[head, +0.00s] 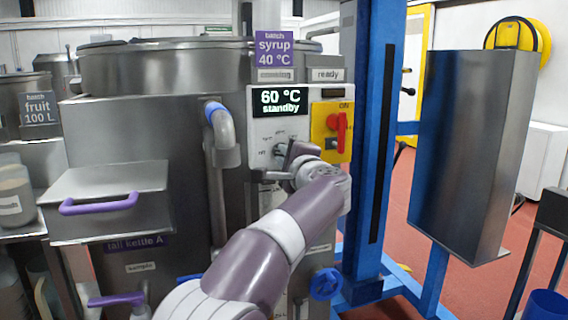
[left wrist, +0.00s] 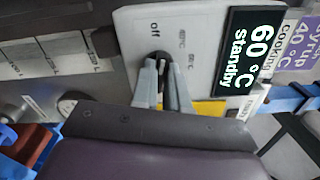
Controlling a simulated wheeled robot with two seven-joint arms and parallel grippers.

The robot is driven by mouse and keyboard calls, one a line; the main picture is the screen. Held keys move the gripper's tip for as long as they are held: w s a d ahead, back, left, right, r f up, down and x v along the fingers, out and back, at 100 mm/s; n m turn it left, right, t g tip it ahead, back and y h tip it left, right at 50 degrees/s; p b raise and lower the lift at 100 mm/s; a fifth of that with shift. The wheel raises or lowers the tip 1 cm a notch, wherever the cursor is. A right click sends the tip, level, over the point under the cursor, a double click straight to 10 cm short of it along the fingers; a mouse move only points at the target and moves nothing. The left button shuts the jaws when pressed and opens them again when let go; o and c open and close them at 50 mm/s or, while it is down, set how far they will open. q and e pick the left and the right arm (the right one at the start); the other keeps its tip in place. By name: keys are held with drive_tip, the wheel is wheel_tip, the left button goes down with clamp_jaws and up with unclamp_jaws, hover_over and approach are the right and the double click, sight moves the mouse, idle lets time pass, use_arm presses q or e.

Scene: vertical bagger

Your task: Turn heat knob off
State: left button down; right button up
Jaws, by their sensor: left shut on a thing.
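The heat knob (left wrist: 157,57) is a small dark knob on the pale control panel (head: 257,102). The panel also fills the upper middle of the left wrist view (left wrist: 204,18), where "off" and temperature marks are printed around the knob. My left gripper (left wrist: 163,64) is shut on the knob, its grey fingers on either side of it. In the head view my left gripper (head: 282,149) is against the lower part of the panel and hides most of the knob. The display (head: 279,103) reads "60 °C standby". My right gripper is not in view.
A red switch (head: 338,130) on a yellow plate sits just right of the display. A blue post (head: 366,200) stands to its right. The steel kettle (head: 130,120) and a bent pipe (head: 222,130) are on the left. A purple "syrup 40 °C" sign (head: 274,48) is above.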

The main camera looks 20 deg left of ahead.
use_arm(q)
drive_tip(key=n+b, duration=0.3)
idle(0.5)
drive_tip(key=c, duration=1)
unclamp_jaws()
drive_tip(key=b+v, duration=0.4)
drive_tip(key=v, duration=0.1)
